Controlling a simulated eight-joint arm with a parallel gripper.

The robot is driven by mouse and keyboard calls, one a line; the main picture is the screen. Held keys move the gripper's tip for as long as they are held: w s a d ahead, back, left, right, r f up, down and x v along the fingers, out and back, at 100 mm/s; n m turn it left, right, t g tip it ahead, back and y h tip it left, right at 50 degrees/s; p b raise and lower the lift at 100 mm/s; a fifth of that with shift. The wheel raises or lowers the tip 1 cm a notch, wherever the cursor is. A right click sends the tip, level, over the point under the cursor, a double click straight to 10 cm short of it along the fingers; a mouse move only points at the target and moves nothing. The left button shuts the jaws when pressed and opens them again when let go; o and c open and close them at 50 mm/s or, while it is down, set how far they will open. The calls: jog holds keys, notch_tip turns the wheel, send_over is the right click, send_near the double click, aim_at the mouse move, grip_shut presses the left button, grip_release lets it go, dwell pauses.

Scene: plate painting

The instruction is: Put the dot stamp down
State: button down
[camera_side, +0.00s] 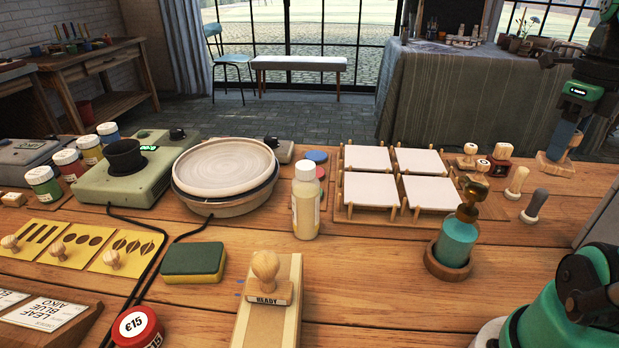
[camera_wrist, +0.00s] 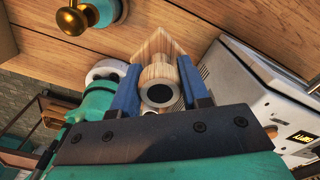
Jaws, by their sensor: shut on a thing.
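My gripper (camera_side: 560,142) is at the far right of the side view, its blue fingers low over a small pale wooden block (camera_side: 554,167) on the table. In the wrist view my gripper (camera_wrist: 158,98) is shut on the dot stamp (camera_wrist: 157,74), a round pale wooden piece with a dark round centre at its near end. The wooden block also shows behind the stamp (camera_wrist: 147,42). The fingers hide most of the stamp in the side view. I cannot tell whether its lower end touches the block.
Two upright stamps, one pale (camera_side: 517,179) and one grey (camera_side: 536,204), stand left of and in front of my gripper. A rack of white tiles (camera_side: 345,212), a teal pump bottle (camera_side: 457,240) and a round turntable (camera_side: 225,165) are further left. A pale grey box (camera_wrist: 260,95) is close on the right in the wrist view.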

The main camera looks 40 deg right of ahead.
notch_tip(320, 180, down, 19)
jog(key=shift+r, duration=0.2)
dwell(0.5)
jog(key=shift+f, duration=0.2)
jog(key=shift+c, duration=2.1)
grip_release()
jog(key=shift+r, duration=0.15)
notch_tip(320, 180, up, 12)
